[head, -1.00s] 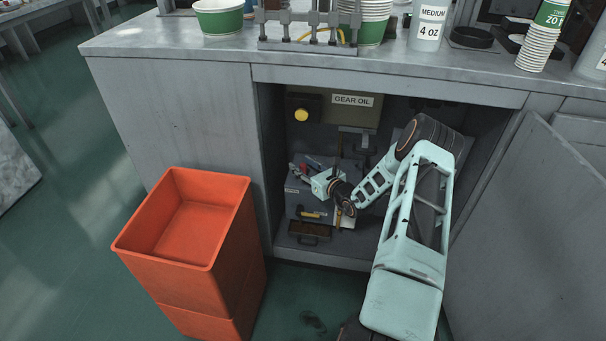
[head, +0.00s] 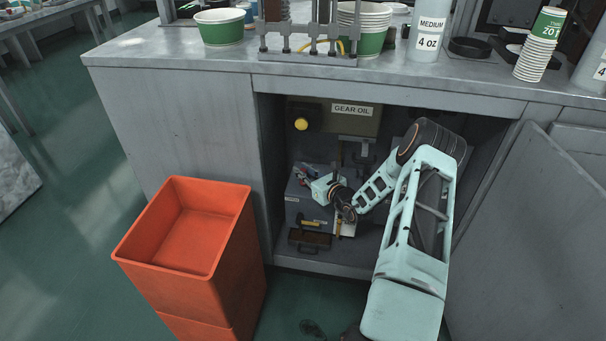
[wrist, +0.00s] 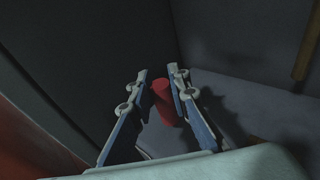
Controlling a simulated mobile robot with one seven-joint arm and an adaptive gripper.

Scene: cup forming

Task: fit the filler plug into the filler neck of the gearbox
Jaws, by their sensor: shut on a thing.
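My gripper (wrist: 160,80) is shut on a red cylindrical plug (wrist: 163,100), which sits between the two fingers in the wrist view. In the head view my gripper (head: 310,176) is inside the open cabinet, at its left side, above a grey toolbox. The plug cannot be made out clearly there. I cannot tell which part is the filler neck.
The grey toolbox (head: 293,207) and a brown open tray (head: 309,240) are low in the cabinet. The cabinet's left wall is close to my gripper. An orange bin (head: 160,258) stands outside at left. The open door (head: 530,220) is at right. Cups stand on the counter (head: 150,55).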

